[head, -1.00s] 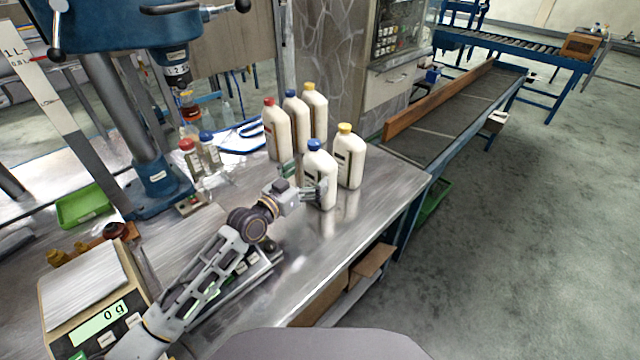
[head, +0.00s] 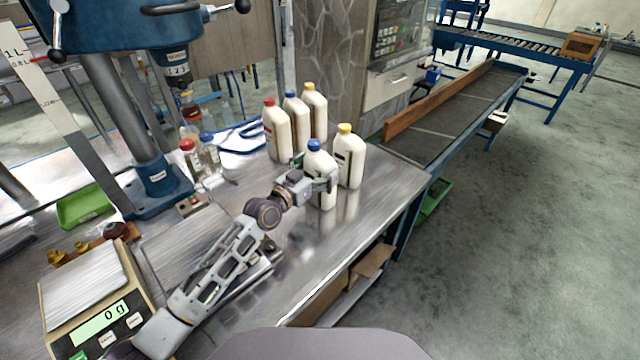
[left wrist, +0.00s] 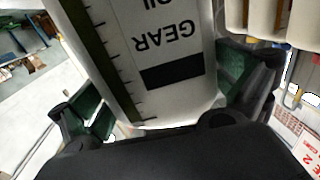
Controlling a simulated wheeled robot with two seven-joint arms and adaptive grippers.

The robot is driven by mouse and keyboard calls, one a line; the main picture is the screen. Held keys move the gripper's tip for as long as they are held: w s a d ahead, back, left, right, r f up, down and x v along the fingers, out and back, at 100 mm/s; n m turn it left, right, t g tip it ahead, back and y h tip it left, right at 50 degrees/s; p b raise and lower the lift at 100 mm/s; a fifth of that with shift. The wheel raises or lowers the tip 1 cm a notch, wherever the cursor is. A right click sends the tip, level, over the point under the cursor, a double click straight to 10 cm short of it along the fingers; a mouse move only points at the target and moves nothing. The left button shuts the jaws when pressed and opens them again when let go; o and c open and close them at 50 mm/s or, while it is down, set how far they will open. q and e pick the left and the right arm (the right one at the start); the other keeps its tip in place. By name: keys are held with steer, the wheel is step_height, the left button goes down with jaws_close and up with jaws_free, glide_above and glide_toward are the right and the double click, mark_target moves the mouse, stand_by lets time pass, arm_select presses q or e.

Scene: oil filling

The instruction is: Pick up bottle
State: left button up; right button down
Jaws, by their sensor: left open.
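A white bottle with a blue cap (head: 320,163) stands upright on the steel table near its front edge. My left gripper (head: 317,184) is at this bottle, with its fingers open on either side of it. In the left wrist view the bottle (left wrist: 165,50) fills the space between the green-padded fingers, and its label reads "GEAR". A gap shows beside at least the left finger. A white bottle with a yellow cap (head: 350,160) stands just right of it. My right gripper is not in view.
Three more white bottles stand behind: red-capped (head: 277,130), blue-capped (head: 296,120) and yellow-capped (head: 315,110). A scale (head: 85,290) reads 0 g at the left. A blue drill press (head: 150,170) and green tray (head: 83,206) stand further back. A conveyor (head: 450,120) lies right.

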arm_select(q)
steer(key=shift+w+d, duration=0.2)
steer(key=shift+w, duration=0.05)
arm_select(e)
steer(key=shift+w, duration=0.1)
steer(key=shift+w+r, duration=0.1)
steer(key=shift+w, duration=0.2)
arm_select(q)
steer(key=c, duration=1.6)
steer(key=shift+r, duration=0.15)
steer(key=shift+c, duration=1.1)
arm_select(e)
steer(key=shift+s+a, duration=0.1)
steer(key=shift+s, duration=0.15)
arm_select(q)
steer(key=shift+r, duration=0.15)
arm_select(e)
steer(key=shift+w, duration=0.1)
